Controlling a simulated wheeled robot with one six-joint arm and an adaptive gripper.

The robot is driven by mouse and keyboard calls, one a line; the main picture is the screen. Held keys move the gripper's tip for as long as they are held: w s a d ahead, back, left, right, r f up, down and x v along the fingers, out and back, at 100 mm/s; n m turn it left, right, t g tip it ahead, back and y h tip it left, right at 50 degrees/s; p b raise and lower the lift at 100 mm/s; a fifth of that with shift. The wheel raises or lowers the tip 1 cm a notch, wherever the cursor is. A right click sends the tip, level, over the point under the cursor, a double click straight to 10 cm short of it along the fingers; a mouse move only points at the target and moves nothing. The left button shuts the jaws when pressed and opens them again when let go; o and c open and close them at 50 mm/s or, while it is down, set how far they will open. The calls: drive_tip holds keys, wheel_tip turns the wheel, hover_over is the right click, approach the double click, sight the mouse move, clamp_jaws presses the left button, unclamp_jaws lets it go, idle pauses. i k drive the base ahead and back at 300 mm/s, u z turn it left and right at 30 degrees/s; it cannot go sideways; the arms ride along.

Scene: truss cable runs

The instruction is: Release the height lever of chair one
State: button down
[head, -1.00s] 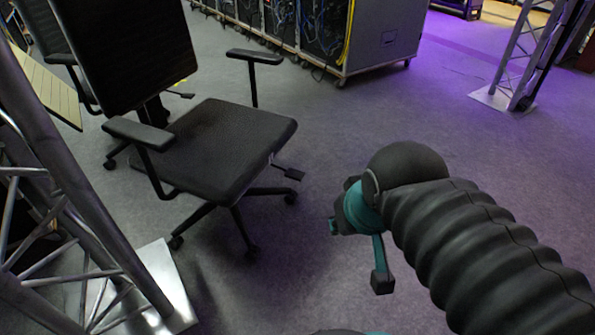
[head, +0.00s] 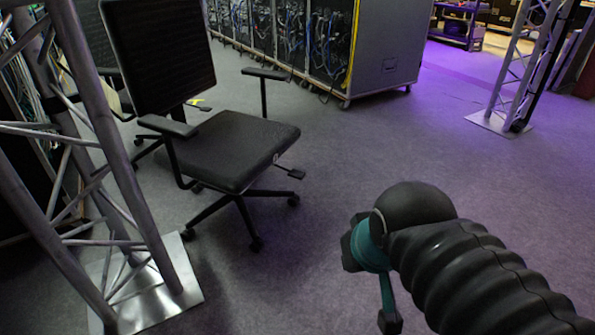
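A black office chair (head: 220,150) stands upright at left centre in the head view, with two armrests and a tall backrest. A small dark paddle lever (head: 289,172) sticks out from under the right side of its seat. My arm, in a black ribbed sleeve, enters from the lower right. My gripper (head: 357,246), dark with teal parts, is to the right of and below the lever in the picture, apart from it. Its fingers are mostly hidden behind the wrist, so I cannot tell their opening.
A metal truss tower (head: 110,190) on a shiny base plate (head: 150,300) stands at left, near the chair. Another chair (head: 108,75) is partly hidden behind. Cable-filled racks (head: 290,40) stand at the back; another truss (head: 515,70) is far right. The middle floor is clear.

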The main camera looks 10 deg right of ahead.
sight(296, 174)
drive_tip(key=z, duration=0.4)
drive_tip(key=i, duration=1.2)
drive_tip(key=z, duration=0.05)
